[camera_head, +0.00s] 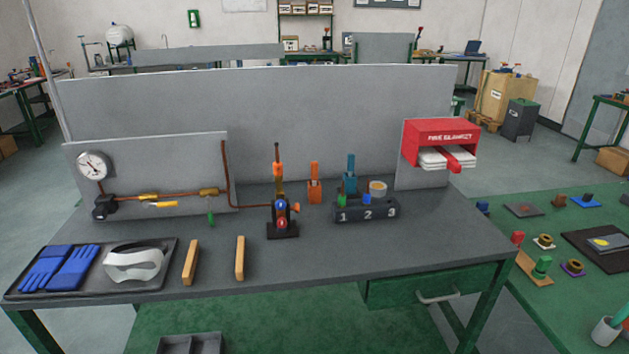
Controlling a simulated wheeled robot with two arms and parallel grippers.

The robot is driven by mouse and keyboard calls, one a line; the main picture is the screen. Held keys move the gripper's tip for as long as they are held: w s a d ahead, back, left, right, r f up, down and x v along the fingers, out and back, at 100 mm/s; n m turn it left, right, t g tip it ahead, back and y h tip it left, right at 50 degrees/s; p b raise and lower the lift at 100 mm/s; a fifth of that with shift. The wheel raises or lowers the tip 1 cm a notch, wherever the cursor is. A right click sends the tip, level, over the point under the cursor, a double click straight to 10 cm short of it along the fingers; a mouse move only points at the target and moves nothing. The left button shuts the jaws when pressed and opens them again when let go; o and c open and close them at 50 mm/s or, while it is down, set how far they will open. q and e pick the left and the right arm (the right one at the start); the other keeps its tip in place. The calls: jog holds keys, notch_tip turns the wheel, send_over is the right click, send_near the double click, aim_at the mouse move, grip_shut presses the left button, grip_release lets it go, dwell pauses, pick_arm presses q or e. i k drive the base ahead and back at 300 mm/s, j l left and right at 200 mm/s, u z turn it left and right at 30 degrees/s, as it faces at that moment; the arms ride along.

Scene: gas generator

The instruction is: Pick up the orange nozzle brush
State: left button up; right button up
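An upright orange tool (314,183), which looks like the orange nozzle brush, stands toward the back middle of the grey workbench (330,268). It has a narrow orange upper part above a wider orange base; its bristles are too small to make out. A similar blue tool (350,176) stands to its right. Left of it, a dark burner-like stand (282,222) has another orange part (277,169) near its top. Neither of my grippers shows in this view.
The numbered dark block (365,210) sits right of the orange tool. A red fire blanket box (441,143) is at the back right. A tray (165,286) with blue gloves and goggles lies front left. The front right bench top is clear.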

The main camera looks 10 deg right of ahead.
aim_at(313, 164)
jog(key=i+l, duration=0.7)
jog(key=i, duration=0.1)
